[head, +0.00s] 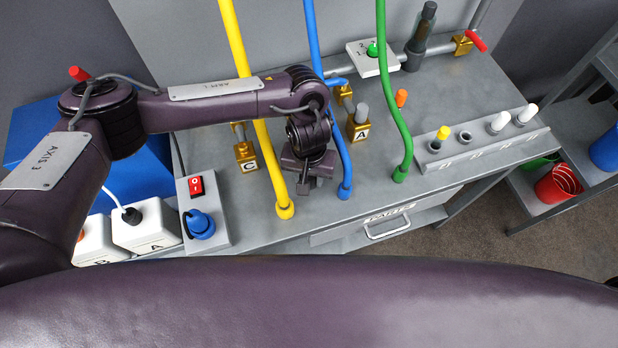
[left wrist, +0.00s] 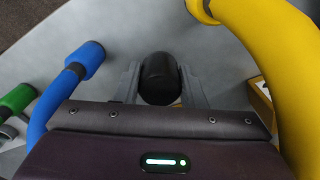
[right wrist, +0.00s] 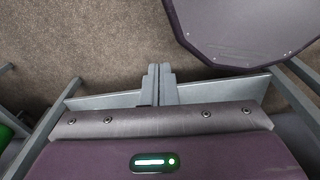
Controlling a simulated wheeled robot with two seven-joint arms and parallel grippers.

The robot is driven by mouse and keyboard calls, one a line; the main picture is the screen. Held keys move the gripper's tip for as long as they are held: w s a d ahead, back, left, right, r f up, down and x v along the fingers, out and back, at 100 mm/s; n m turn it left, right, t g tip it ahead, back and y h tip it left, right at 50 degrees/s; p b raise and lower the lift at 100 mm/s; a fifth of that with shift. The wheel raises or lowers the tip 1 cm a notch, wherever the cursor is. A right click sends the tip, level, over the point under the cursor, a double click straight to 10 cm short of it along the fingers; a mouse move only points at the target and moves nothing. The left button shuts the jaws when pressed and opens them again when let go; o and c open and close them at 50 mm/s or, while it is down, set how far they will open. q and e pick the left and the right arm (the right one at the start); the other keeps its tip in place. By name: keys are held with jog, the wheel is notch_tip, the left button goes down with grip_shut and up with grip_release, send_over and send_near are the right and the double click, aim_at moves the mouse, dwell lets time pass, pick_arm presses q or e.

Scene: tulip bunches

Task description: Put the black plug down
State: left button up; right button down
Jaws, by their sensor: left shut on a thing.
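The black plug (left wrist: 160,78) is a short dark cylinder between the two grey fingers of my left gripper (left wrist: 160,90) in the left wrist view. The left gripper is shut on it. In the head view the left gripper (head: 306,187) is over the front part of the grey bench (head: 245,215), between the yellow hose and the blue hose. The plug is mostly hidden there, and I cannot tell whether it touches the bench. My right gripper (right wrist: 160,84) is shut with its fingertips together and empty over the floor.
The yellow hose (head: 268,160) and blue hose (head: 343,160) stand close on either side of the left gripper. A green hose (head: 390,90) and a holder block (head: 483,138) with several plugs are further right. A switch box (head: 196,187) and white sockets (head: 147,225) are left.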

pick_arm(q)
notch_tip(320, 180, down, 2)
jog(key=shift+f, duration=0.3)
jog(key=o, duration=0.6)
jog(key=shift+f, duration=0.1)
jog(key=o, duration=0.5)
jog(key=shift+d, duration=0.1)
pick_arm(e)
jog(key=shift+a+r, duration=0.1)
jog(key=shift+a, duration=0.45)
jog(key=shift+d, duration=0.1)
